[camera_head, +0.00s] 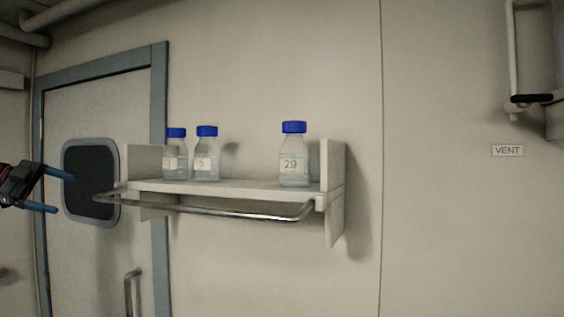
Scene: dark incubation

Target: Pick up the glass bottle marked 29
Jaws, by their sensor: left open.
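The glass bottle marked 29 (294,158) stands upright on the right part of a white wall shelf (245,188). It has a blue cap, a pale label and clear contents. My left gripper (62,192) is at the far left of the view, open and empty, with its blue fingers pointing right. It is well to the left of the bottle and apart from the shelf. My right gripper is not in view.
Two similar blue-capped bottles, one (207,155) and another (175,156), stand close together on the shelf's left part. A metal rail (220,213) runs along the shelf front. A door (95,240) with a dark window is behind my left gripper.

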